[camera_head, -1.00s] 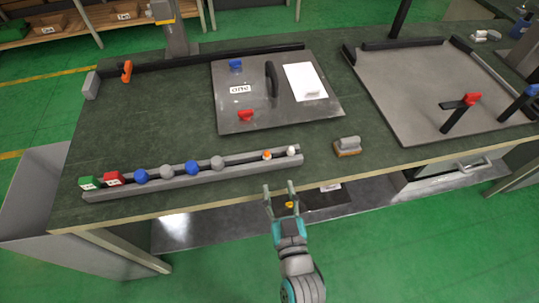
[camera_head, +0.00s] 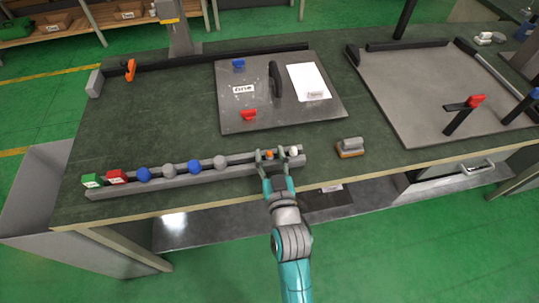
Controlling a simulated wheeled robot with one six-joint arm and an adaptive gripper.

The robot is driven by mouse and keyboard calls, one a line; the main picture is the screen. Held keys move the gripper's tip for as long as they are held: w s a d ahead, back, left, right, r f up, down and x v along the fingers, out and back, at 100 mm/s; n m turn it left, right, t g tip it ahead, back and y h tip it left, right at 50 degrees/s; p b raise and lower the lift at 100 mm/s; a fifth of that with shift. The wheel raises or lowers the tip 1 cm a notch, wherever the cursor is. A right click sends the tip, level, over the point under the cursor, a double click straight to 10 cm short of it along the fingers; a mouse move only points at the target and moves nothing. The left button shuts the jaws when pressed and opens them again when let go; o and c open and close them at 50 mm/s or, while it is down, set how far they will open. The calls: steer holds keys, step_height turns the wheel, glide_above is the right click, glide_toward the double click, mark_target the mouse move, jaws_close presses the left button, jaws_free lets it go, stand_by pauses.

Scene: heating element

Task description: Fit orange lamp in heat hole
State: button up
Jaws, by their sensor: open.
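The small orange lamp (camera_head: 269,154) stands in the grey rail (camera_head: 230,174) near its right end. A white lamp (camera_head: 294,151) stands just right of it. My gripper (camera_head: 270,157) is open at the rail, with its fingers on either side of the orange lamp. I cannot tell whether a finger touches it. A grey plate (camera_head: 235,115) behind the rail carries a blue knob (camera_head: 238,65), a red knob (camera_head: 249,115), a black handle (camera_head: 275,80) and a white panel (camera_head: 308,82). I cannot make out which opening is the heat hole.
A grey and brown brush-like block (camera_head: 350,147) lies to the right.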

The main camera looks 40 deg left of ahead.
steer(key=shift+w+a, duration=0.45)
steer(key=c, duration=0.9)
